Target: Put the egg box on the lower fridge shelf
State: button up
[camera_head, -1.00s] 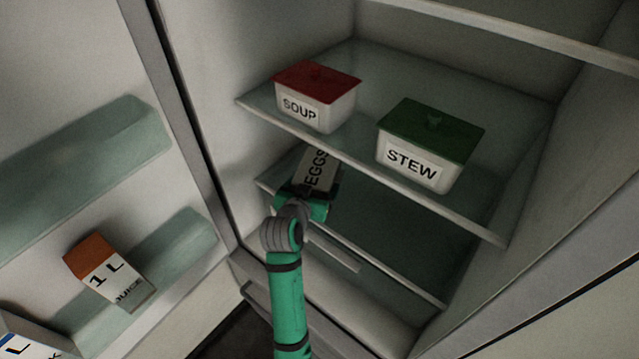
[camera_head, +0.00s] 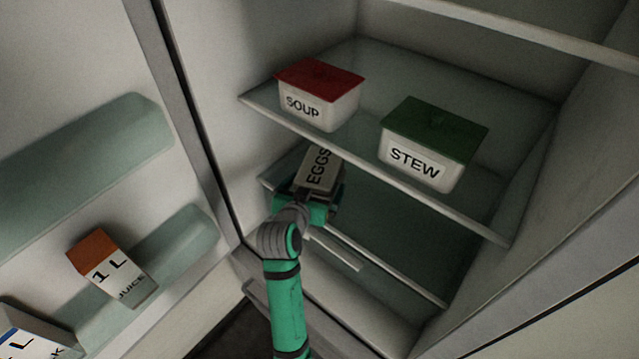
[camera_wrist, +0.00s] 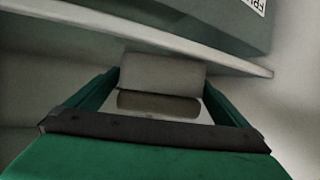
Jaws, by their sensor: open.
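The egg box (camera_head: 319,170), a grey-beige carton labelled EGGS, is over the left part of the lower fridge shelf (camera_head: 395,215), under the upper shelf's front edge. It looks tilted in the head view. My green gripper (camera_head: 318,188) is at its near end, with the jaws open. In the wrist view the box (camera_wrist: 162,72) shows between and just beyond the two fingers (camera_wrist: 162,85), with gaps at both sides. The underside of the box is hidden, so I cannot tell how fully it rests on the shelf.
The upper shelf (camera_head: 360,150) holds a red-lidded soup tub (camera_head: 320,95) and a green-lidded stew tub (camera_head: 432,143), close above my gripper. The open door at left holds a juice carton (camera_head: 112,270). The lower shelf's right side is clear.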

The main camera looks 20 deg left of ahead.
jog(key=v, duration=0.9)
jog(key=shift+d+r, duration=0.1)
jog(key=shift+d, duration=0.1)
